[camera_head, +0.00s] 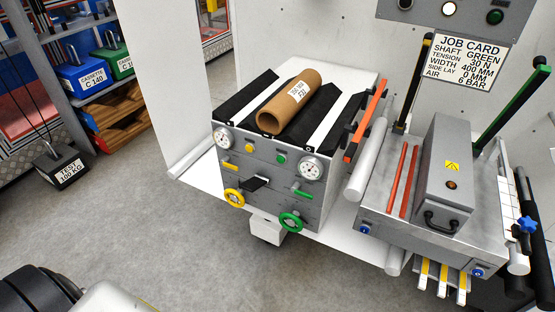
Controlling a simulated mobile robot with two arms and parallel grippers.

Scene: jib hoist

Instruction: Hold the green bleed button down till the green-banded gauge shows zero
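The green button (280,158) sits on the front face of the grey control box (262,206), between two round white gauges. The right gauge (309,169) is next to the green button and above a green lever (302,192) and a green handwheel (292,222). The left gauge (222,137) is beside a yellow button (249,147), above a yellow handwheel (234,197). The gauges' bands and needle readings are too small to tell. Nothing touches the green button. Neither of my grippers is in view; only parts of my own body show at the lower left.
A cardboard core (290,101) lies on top of the box. A grey machine (444,180) with orange rods stands to the right. A test weight (62,167) hangs or rests at the left near shelved cassettes (86,76). Open floor lies before the box.

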